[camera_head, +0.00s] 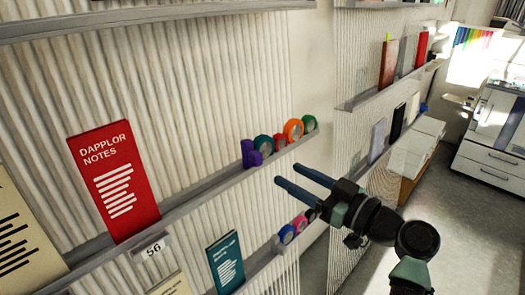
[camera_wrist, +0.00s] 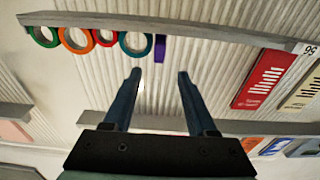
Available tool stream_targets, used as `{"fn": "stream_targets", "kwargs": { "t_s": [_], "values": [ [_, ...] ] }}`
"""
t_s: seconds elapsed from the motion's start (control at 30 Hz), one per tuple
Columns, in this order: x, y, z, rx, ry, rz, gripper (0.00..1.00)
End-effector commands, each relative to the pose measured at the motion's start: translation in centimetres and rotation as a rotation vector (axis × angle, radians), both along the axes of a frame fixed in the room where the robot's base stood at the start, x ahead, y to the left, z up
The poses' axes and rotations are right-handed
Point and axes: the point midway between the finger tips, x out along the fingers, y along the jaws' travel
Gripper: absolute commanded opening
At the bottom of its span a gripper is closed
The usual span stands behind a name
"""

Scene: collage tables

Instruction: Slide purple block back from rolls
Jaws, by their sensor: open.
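The purple block (camera_head: 249,154) stands on the upper shelf ledge, at the left end of a row of tape rolls. The teal roll (camera_head: 263,145) is right beside it, then a red roll (camera_head: 280,141), an orange roll (camera_head: 293,130) and a green roll (camera_head: 309,123). In the wrist view the purple block (camera_wrist: 160,48) shows as a narrow upright strip close to the teal roll (camera_wrist: 136,46). My gripper (camera_head: 288,173) is open and empty, in front of the ledge and apart from the block. In the wrist view its fingertips (camera_wrist: 159,74) point towards the block.
A red book (camera_head: 114,180) stands on the same ledge (camera_head: 190,192) to the left, with bare ledge between it and the block. A lower ledge holds a teal book (camera_head: 226,262) and more rolls (camera_head: 287,234). Another shelf unit (camera_head: 368,95) stands at the right.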

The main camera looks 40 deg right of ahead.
Motion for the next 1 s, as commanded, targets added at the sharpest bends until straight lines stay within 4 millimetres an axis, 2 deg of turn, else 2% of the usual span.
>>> {"fn": "stream_targets", "kwargs": {
  "t_s": [0.03, 0.2, 0.4, 0.6, 0.87, 0.9, 1.0],
  "values": [
    [1.3, 0.3, 0.5, 0.003, 0.001, 0.005, 0.57],
    [4.9, 0.5, 0.5, 0.002, 0.001, 0.004, 0.57],
    [7.9, 0.7, 0.3, 0.001, 0.0, 0.002, 0.57],
    [9.2, 0.8, 0.1, -0.001, 0.001, 0.001, 0.57],
    [9.3, 0.8, 0.1, -0.001, 0.001, 0.0, 0.57],
    [9.3, 0.8, 0.1, -0.001, 0.001, 0.0, 0.56],
    [9.2, 0.8, 0.1, 0.0, 0.001, 0.0, 0.38]
  ]
}}
